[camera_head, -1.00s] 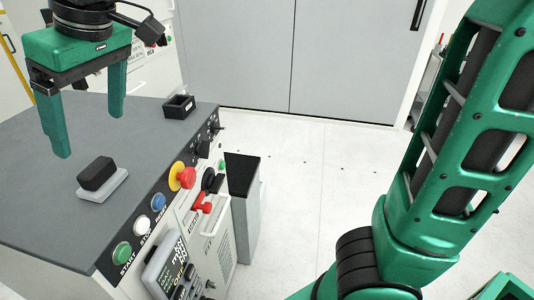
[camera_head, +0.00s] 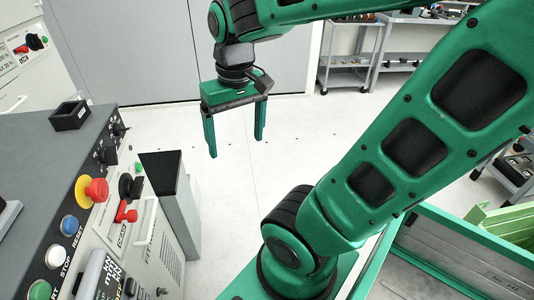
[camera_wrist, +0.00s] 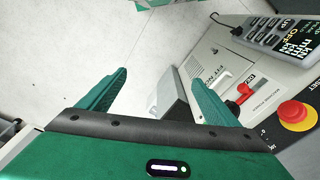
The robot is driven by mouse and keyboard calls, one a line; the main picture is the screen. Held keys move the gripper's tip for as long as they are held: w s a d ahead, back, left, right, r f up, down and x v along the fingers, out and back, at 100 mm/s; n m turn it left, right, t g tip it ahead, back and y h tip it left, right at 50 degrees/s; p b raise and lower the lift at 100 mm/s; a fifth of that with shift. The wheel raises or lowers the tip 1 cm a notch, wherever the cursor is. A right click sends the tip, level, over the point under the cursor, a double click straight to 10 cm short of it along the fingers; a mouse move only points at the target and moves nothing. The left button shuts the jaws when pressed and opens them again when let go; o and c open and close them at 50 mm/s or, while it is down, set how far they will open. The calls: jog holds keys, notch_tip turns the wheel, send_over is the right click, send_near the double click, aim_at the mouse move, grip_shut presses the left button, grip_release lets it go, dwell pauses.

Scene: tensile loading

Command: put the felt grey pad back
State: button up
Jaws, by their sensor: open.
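My gripper (camera_head: 236,147) is open and empty, its fingers pointing down over the floor to the right of the grey machine console (camera_head: 45,148). It also shows in the wrist view (camera_wrist: 160,78), with nothing between its fingers. At the left edge of the head view, a pale grey slab (camera_head: 9,214) with a dark piece on it is cut off by the frame. It rests on the console top, well away from my gripper. I cannot tell for sure whether this is the felt grey pad.
A small black open box (camera_head: 69,115) stands on the console's far corner. A grey bin (camera_head: 178,205) with a dark top stands beside the console. A red-and-yellow stop button (camera_head: 92,190) sticks out of the console's panel. Shelved carts (camera_head: 405,52) stand at the back.

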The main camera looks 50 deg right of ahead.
jog(key=s+d+f+m, duration=0.3)
jog(key=s+d, duration=0.1)
jog(key=s, duration=0.3)
jog(key=shift+s+f+g, duration=0.4)
dwell(0.6)
